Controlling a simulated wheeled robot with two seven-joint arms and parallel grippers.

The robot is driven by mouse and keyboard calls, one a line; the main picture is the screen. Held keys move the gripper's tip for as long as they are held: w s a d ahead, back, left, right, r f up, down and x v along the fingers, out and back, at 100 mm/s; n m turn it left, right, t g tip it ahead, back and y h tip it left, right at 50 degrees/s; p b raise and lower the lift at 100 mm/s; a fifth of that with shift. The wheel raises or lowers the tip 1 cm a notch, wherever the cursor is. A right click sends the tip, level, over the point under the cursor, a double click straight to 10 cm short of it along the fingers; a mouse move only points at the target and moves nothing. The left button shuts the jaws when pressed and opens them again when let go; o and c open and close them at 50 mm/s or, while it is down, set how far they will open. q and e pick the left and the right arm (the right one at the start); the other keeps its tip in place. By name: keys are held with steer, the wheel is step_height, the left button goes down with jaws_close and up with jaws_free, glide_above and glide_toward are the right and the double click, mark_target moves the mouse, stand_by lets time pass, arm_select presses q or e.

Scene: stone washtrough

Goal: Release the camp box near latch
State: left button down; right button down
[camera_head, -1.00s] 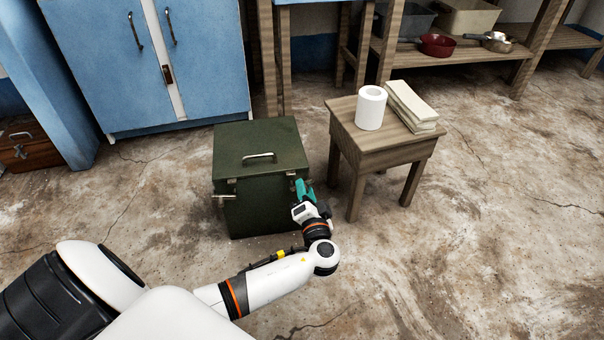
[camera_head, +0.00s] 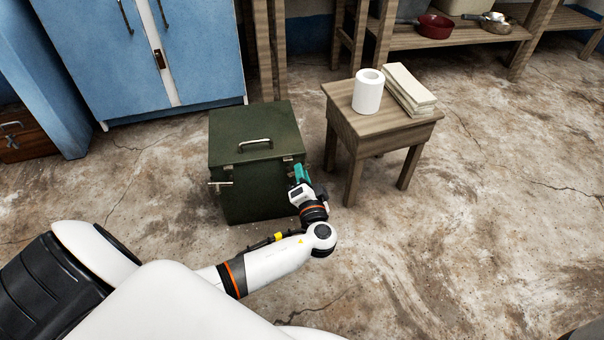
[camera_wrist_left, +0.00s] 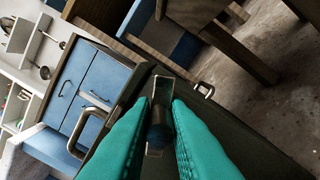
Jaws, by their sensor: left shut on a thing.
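The dark green camp box (camera_head: 255,190) stands on the floor with its lid (camera_head: 250,126) down and a metal handle on top. A small metal latch (camera_head: 228,167) shows at the left of the lid's front edge. My left gripper (camera_head: 299,175) is at the box's front right corner, just below the lid edge. In the left wrist view, its teal fingers (camera_wrist_left: 157,140) are shut on a metal latch (camera_wrist_left: 160,94), whose lower part is partly hidden between them. The lid handle (camera_wrist_left: 84,133) and another metal fitting (camera_wrist_left: 204,90) also show there. My right gripper is out of view.
A wooden stool (camera_head: 372,139) with a white paper roll (camera_head: 368,92) and folded cloths (camera_head: 408,90) stands close to the right of the box. A blue cabinet (camera_head: 118,65) is behind left. Open floor lies to the right and in front.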

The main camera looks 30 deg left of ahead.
arm_select(q)
steer(key=shift+f, duration=0.2)
stand_by(0.4)
steer(key=shift+d+m+p, duration=0.1)
steer(key=shift+m+p, duration=0.25)
steer(key=shift+m, duration=0.15)
steer(key=shift+w+f+m, duration=0.1)
steer(key=shift+m, duration=0.4)
steer(key=shift+f+m+p, duration=0.2)
steer(key=shift+m+p, duration=0.1)
steer(key=c, duration=1.5)
jaws_free()
steer(key=shift+o, duration=0.2)
